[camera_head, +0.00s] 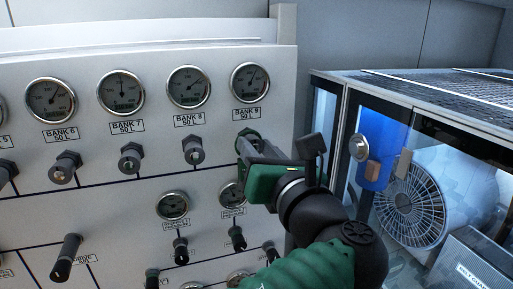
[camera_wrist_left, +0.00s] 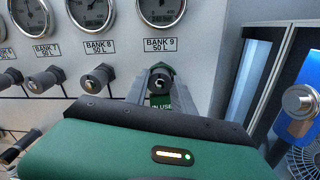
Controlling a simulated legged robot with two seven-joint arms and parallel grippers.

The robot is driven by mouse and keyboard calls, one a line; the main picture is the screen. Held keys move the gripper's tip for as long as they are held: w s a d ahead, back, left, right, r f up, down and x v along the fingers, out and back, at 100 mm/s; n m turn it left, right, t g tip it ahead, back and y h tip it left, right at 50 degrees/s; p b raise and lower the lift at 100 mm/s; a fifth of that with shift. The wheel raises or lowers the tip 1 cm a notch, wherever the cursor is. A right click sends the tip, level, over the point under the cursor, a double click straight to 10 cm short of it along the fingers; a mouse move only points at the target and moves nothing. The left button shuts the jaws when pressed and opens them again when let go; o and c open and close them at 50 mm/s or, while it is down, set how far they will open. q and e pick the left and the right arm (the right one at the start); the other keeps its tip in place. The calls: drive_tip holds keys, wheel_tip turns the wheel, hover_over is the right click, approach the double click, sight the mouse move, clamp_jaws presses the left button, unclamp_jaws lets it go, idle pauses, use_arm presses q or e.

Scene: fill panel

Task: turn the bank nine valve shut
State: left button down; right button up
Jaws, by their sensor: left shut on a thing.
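The bank nine valve (camera_wrist_left: 161,80) is a small dark knob below the BANK 9 gauge (camera_head: 250,82) on the pale panel. In the left wrist view its end shows between the two fingers. My left gripper (camera_head: 248,146), with a green body, reaches the valve and is shut on it. The gripper (camera_wrist_left: 160,95) hides most of the valve in the head view. A green label lies just under the knob in the wrist view, partly hidden. My right gripper is in neither view.
The bank 8 valve (camera_head: 193,151) and bank 7 valve (camera_head: 131,157) sit to the left in the same row. Smaller gauges (camera_head: 173,205) and handles (camera_head: 181,249) lie below. A glass-fronted cabinet with a fan (camera_head: 411,205) stands close on the right.

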use_arm(q)
drive_tip(key=shift+d+f, duration=0.1)
drive_tip(key=shift+f, duration=0.2)
drive_tip(key=c, duration=1.1)
unclamp_jaws()
drive_tip(key=shift+r, duration=0.1)
drive_tip(key=shift+d, duration=0.1)
drive_tip(key=shift+r, duration=0.1)
